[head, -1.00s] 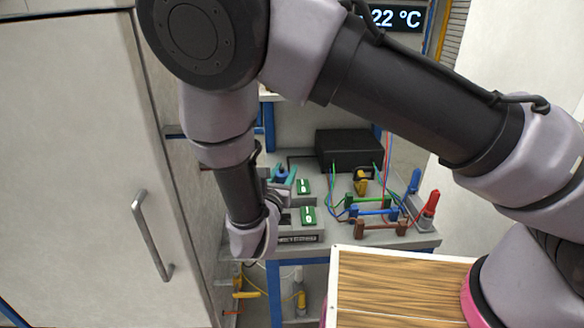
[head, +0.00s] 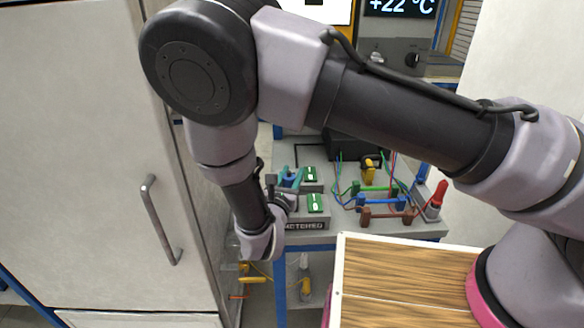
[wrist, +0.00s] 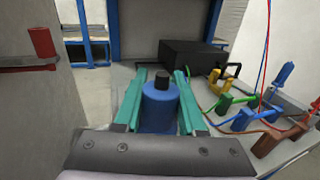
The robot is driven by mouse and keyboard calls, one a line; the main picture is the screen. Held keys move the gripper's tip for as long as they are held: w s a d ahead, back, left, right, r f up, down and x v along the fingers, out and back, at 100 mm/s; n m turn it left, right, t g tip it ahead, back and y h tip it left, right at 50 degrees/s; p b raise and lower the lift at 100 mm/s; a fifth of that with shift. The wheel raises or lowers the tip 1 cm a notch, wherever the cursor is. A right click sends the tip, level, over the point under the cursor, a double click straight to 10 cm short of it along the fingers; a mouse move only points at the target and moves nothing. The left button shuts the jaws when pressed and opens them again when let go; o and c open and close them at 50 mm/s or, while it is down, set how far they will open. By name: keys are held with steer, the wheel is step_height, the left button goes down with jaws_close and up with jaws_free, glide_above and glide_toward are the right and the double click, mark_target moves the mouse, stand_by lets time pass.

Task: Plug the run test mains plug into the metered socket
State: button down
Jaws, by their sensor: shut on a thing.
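My gripper (wrist: 160,100) has two teal fingers, shut on a blue plug with a black top (wrist: 160,108) that stands between them in the wrist view. In the head view my gripper (head: 289,178) is at the left of the workbench, beside the green-fronted units. The metered socket block (head: 307,226) is grey with a "METERED" label on its front edge. My wrist and fingers hide part of it, so its socket opening cannot be made out. I cannot tell whether the plug touches the block.
Green-fronted units (head: 318,204) sit right of my gripper. Green, blue and brown bridge connectors (head: 386,214) with loose wires and a red post (head: 437,199) stand farther right. A black box (wrist: 190,60) is behind. A pale cabinet (head: 80,170) is close on the left; a wooden-topped surface (head: 405,285) lies in front.

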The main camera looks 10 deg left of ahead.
steer(key=shift+f, duration=0.35)
steer(key=shift+f, duration=1.55)
stand_by(1.2)
steer(key=shift+c, duration=2.1)
jaws_free()
steer(key=s, duration=1.1)
steer(key=shift+a, duration=0.4)
steer(key=shift+w, duration=0.1)
